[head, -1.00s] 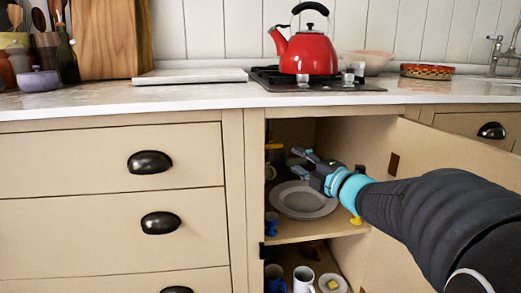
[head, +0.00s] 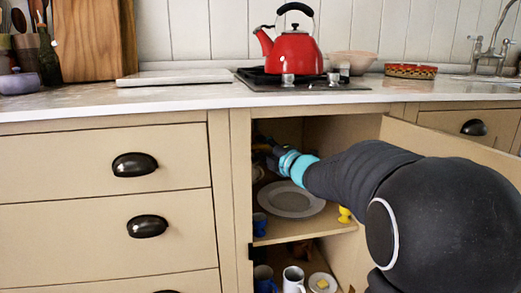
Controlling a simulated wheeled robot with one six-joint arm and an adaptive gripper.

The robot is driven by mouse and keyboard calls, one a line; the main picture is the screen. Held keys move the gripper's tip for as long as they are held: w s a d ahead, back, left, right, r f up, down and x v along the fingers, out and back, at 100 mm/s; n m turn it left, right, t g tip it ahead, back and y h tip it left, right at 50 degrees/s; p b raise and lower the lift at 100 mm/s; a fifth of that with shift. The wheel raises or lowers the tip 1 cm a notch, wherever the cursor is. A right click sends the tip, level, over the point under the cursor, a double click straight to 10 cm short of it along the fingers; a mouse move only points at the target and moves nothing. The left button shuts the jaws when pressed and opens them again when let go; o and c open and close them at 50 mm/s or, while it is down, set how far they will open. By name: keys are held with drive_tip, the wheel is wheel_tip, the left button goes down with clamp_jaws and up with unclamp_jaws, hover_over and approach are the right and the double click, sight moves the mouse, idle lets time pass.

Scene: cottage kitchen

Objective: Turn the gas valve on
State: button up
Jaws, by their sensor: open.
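My gripper (head: 264,153) is inside the open cupboard under the counter, high up by its left wall. It is small and dark in the view; the jaws are open, with fingertips hard to make out in shadow. The gas valve, a yellow handle at the cupboard's upper left a second ago, is now largely lost behind or beside my gripper. I cannot tell whether the fingers touch it or which way its handle points.
A grey plate (head: 291,201), a blue cup (head: 259,224) and a yellow egg cup (head: 345,215) stand on the shelf below my arm. The cupboard door (head: 445,150) is open at right. A red kettle (head: 293,54) sits on the hob (head: 262,82) above.

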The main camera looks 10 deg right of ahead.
clamp_jaws()
drive_tip(key=shift+a, duration=0.15)
drive_tip(key=n, duration=0.1)
drive_tip(key=n+g+h, duration=0.1)
drive_tip(key=n, duration=0.1)
drive_tip(key=shift+r+p, duration=0.25)
drive_tip(key=shift+p, duration=0.1)
drive_tip(key=n+h, duration=0.1)
drive_tip(key=n, duration=0.1)
drive_tip(key=n+g+p, duration=0.1)
drive_tip(key=n, duration=0.1)
drive_tip(key=shift+r+h+p, duration=0.2)
drive_tip(key=shift+h+p, duration=0.1)
drive_tip(key=shift+h, duration=0.1)
drive_tip(key=n+h+p, duration=0.1)
drive_tip(key=n+h, duration=0.1)
drive_tip(key=n, duration=0.1)
drive_tip(key=shift+r+g+p, duration=0.15)
drive_tip(key=shift+g+p, duration=0.2)
drive_tip(key=shift+g, duration=0.05)
drive_tip(key=n+h+p, duration=0.1)
drive_tip(key=n+h, duration=0.1)
drive_tip(key=n, duration=0.1)
drive_tip(key=shift+a, duration=0.15)
drive_tip(key=shift+r, duration=0.1)
